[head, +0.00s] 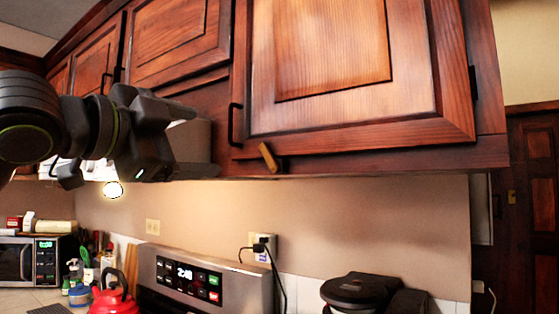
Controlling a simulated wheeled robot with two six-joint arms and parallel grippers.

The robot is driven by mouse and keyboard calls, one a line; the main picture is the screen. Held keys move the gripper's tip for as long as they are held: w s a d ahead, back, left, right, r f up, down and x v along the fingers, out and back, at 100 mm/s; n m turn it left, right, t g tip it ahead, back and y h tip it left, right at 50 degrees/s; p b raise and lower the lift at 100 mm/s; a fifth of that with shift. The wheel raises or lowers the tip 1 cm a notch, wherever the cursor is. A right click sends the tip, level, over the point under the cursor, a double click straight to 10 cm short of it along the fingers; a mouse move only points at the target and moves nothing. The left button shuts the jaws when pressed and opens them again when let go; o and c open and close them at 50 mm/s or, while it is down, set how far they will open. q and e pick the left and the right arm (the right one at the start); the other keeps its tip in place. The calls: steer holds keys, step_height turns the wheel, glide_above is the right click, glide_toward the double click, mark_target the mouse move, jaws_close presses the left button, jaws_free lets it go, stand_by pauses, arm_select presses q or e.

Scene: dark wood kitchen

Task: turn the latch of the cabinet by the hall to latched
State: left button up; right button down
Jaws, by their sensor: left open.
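The cabinet by the hall (455,130) is the dark wood upper cabinet nearest the doorway; its door looks shut. A small yellowish latch (268,157) sits at the door's lower edge, near its left corner, on a dark mount. The latch bar is tilted, its upper end leaning left and overlapping the door's bottom edge; I cannot tell if it holds the door. My left gripper (203,142) is open and empty, left of the latch and apart from it, with its fingers pointing right. My right gripper is not in view.
A black door handle (235,125) stands just above and left of the latch. Below are a stove panel (190,280), a red kettle (115,301), a microwave (28,262) and a black appliance (360,291). Space under and in front of the latch looks clear.

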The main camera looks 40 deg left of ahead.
arm_select(q)
steer(key=p, duration=0.3)
glide_toward(268, 156)
steer(key=w+p, duration=0.4)
steer(key=p, duration=0.1)
steer(key=w+p, duration=0.2)
steer(key=p, duration=0.1)
steer(key=shift+a+r, duration=0.35)
steer(key=shift+w+a+f+p, duration=0.1)
steer(key=shift+w+f+p, duration=0.1)
steer(key=shift+w+p, duration=0.8)
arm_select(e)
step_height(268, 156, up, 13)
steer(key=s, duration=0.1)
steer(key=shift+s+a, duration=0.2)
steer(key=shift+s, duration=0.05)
arm_select(q)
steer(key=shift+s, duration=0.1)
steer(key=c, duration=1)
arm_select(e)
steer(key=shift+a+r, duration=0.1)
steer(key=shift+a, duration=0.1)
